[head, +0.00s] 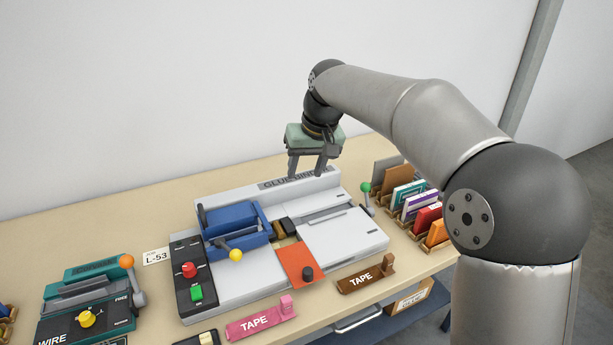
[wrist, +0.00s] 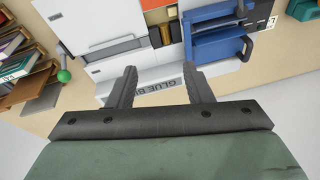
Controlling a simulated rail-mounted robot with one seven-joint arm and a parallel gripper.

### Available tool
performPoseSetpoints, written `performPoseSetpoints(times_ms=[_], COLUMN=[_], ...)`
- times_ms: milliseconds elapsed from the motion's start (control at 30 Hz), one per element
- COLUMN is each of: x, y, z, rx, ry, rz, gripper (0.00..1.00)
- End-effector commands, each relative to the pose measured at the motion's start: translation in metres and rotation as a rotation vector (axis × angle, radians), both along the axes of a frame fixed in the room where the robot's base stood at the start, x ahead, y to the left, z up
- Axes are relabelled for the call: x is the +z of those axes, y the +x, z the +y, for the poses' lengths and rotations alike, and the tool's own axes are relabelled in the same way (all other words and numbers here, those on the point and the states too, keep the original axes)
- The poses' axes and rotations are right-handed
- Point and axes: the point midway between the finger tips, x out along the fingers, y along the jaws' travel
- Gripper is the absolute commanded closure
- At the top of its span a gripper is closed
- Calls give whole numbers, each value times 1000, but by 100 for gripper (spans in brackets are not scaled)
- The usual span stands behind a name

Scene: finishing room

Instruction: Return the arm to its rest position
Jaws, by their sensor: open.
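My gripper (head: 308,166) is open and empty. In the head view it hangs above the back edge of the white glue binder (head: 340,236), near its dark label strip. In the wrist view the two fingers of my gripper (wrist: 158,90) point at the glue binder (wrist: 115,22), with a clear gap between them. I cannot tell the exact height of the fingertips above the machine. My arm reaches in from the right side of the head view.
The glue binder carries a blue clamp (head: 232,222) with a yellow knob. A teal wire machine (head: 90,305) stands at left. Pink (head: 262,318) and brown (head: 365,276) tape holders lie in front. Racks with books (head: 410,195) stand at right. The wall is behind.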

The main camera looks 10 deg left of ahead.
Motion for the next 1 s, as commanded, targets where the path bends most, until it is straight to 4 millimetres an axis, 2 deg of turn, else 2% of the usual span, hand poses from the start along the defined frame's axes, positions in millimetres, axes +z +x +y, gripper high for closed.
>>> performPoseSetpoints(times_ms=[67,133,167,267,300,367,400,500,600,700,800,900,1000], x=[0,-2,-3,-12,-18,-28,-36,-59,-84,-106,-122,-131,-134], y=[-2,-8,-13,-38,-53,-78,-97,-147,-198,-241,-270,-285,-289], z=[-5,-19,-29,-79,-103,-141,-164,-217,-256,-280,-293,-298,-299], rx=[-6,-24,-36,-102,-137,-192,-229,-321,-401,-462,-501,-518,-524], ry=[-5,-21,-32,-81,-103,-131,-147,-176,-190,-193,-192,-189,-190], rz=[0,1,1,10,16,28,37,67,97,126,145,157,160], gripper=[54,54,54,54,54,54,54,54,54,54,54,54,54])
